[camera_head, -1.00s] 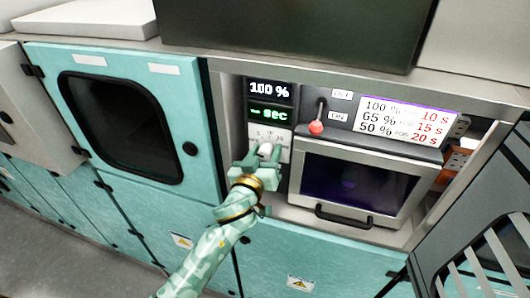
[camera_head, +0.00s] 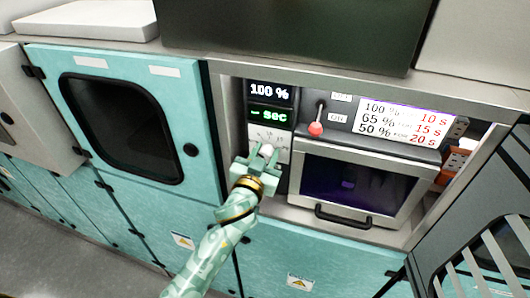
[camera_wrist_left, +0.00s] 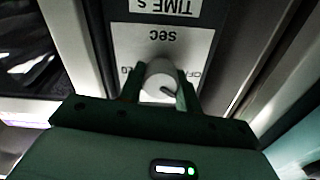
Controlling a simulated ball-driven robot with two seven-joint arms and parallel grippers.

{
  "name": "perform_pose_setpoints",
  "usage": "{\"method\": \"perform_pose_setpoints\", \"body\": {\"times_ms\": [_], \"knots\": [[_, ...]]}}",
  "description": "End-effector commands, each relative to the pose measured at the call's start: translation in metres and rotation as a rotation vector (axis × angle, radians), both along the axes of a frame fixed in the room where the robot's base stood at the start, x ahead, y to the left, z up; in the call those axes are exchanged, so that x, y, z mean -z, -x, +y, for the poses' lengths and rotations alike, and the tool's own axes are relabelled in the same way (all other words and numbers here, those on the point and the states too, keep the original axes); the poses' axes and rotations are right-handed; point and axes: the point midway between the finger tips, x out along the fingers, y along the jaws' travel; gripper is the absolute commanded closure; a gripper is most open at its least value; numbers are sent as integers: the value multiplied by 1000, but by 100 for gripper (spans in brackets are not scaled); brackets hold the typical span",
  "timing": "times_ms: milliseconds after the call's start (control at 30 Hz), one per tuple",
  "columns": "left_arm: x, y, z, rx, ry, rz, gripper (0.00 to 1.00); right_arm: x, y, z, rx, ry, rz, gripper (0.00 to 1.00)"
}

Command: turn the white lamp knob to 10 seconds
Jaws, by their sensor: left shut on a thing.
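The white lamp knob (camera_head: 266,150) sits on a white dial plate (camera_head: 269,137) on the panel, under a green display (camera_head: 269,116) reading "-- sec" and a display (camera_head: 269,92) reading "100 %". My left gripper (camera_head: 261,158) is shut on the knob, its fingers on either side. In the left wrist view, the knob (camera_wrist_left: 160,80) sits between the fingertips, with a dark mark on its lower right. The dial plate there appears upside down, with "sec" on it; the gripper hides part of the scale. My right gripper is not in view.
A red-tipped lever (camera_head: 316,128) stands right of the dial. A sign (camera_head: 405,122) pairs 100 % with 10 s, 65 % with 15 s and 50 % with 20 s. A screened box with a handle (camera_head: 343,217) sits below. A teal door (camera_head: 125,120) is at the left.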

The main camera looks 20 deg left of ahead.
Motion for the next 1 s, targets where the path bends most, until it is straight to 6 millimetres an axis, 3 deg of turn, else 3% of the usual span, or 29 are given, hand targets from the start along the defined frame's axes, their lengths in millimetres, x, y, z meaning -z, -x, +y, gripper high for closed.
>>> {"method": "perform_pose_setpoints", "body": {"times_ms": [600,1000], "knots": [[0,0,-2,0,-582,-21,89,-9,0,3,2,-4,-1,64],[1,0,-3,0,-866,-31,89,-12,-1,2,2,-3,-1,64]]}}
